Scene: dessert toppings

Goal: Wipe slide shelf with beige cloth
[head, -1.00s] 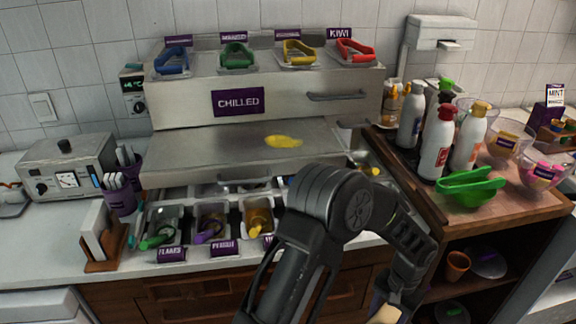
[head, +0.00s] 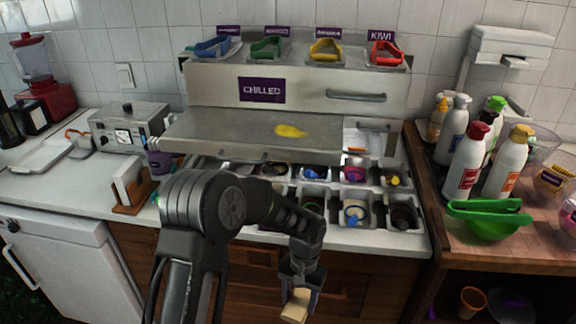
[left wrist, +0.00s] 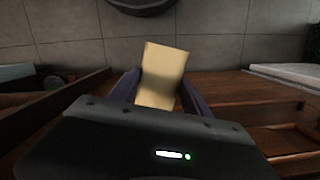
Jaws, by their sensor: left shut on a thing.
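The slide shelf (head: 225,133) is a grey metal sheet in front of the chilled unit, above the topping pans. A yellow smear (head: 291,131) lies on it, right of its middle. My left gripper (head: 297,296) hangs low in front of the wooden drawers, below the counter edge and well below the shelf. It is shut on the beige cloth (head: 295,308). In the left wrist view the cloth (left wrist: 161,76) stands up between the two fingers as a folded pale block. My right gripper is in neither current view.
Topping pans (head: 354,213) fill the counter below the shelf. Bottles (head: 466,163) and a green bowl (head: 487,220) stand on the wooden side table at right. Coloured-handled containers (head: 325,52) sit on top of the chilled unit (head: 215,85). A toaster-like box (head: 128,128) stands at left.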

